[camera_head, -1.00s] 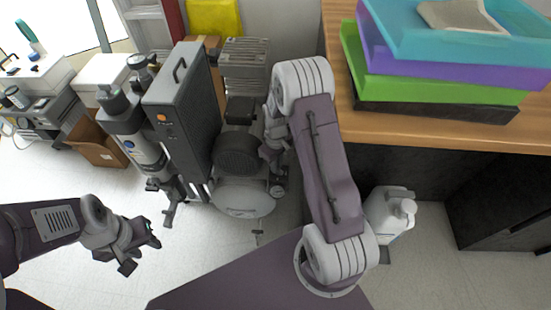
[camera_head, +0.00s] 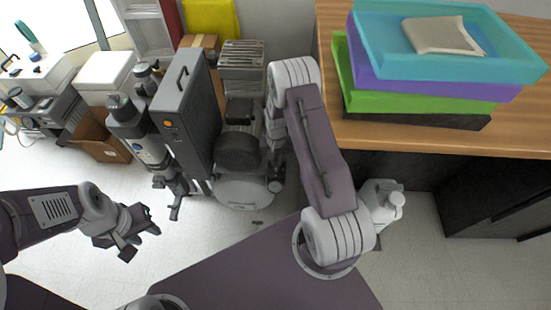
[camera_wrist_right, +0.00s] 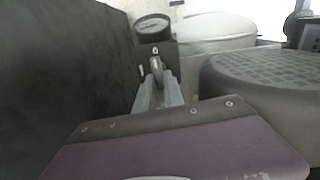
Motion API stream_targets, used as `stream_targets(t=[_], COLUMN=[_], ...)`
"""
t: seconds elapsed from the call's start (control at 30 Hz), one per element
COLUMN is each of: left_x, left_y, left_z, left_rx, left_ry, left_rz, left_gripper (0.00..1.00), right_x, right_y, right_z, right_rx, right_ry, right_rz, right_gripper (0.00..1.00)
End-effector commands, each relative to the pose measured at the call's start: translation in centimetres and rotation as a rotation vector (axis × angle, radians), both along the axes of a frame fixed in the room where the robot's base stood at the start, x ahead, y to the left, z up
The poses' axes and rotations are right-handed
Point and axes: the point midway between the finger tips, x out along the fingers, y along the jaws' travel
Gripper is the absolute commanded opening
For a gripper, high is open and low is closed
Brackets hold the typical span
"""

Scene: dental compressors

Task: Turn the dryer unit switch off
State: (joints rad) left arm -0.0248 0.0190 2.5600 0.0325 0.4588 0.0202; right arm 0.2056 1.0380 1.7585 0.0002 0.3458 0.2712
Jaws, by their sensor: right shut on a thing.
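A small dark switch plate (camera_wrist_right: 157,52) with a pale "0" mark shows in the right wrist view, just below a round gauge. My right gripper (camera_wrist_right: 156,68) is at this plate, its pale fingers closed together on what looks like the small switch lever, which the fingers mostly hide. In the head view the right fingertips are hidden by my arm beside the grey compressor (camera_head: 245,192). A tall dark grey cabinet (camera_head: 187,115) with an orange button stands left of the compressor. My left gripper (camera_head: 143,236) is open and empty above the floor.
In the right wrist view a dark panel (camera_wrist_right: 60,80) is close on the left and a black ribbed motor cover (camera_wrist_right: 262,80) on the right, leaving a narrow gap.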

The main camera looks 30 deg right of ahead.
Motion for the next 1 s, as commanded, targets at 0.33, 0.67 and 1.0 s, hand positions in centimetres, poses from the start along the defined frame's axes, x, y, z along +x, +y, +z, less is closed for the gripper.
stream_targets(t=[0.33, 0.67, 1.0], left_x=[-0.01, 0.0, -0.01], left_y=[0.0, 0.0, 0.0], left_z=[0.63, 0.63, 0.63], left_rx=[0.0, 0.0, 0.0], left_ry=[0.0, 0.0, 0.0], left_rz=[0.0, 0.0, 0.0], left_gripper=[0.36, 0.36, 0.36], right_x=[0.0, 0.0, -0.01], right_y=[-0.11, -0.13, -0.12], right_z=[0.04, 0.01, 0.01], right_rx=[0.0, 0.0, 0.0], right_ry=[-0.002, -0.002, -0.001], right_rz=[-0.083, -0.091, -0.09], right_gripper=[0.0, 0.0, 0.35])
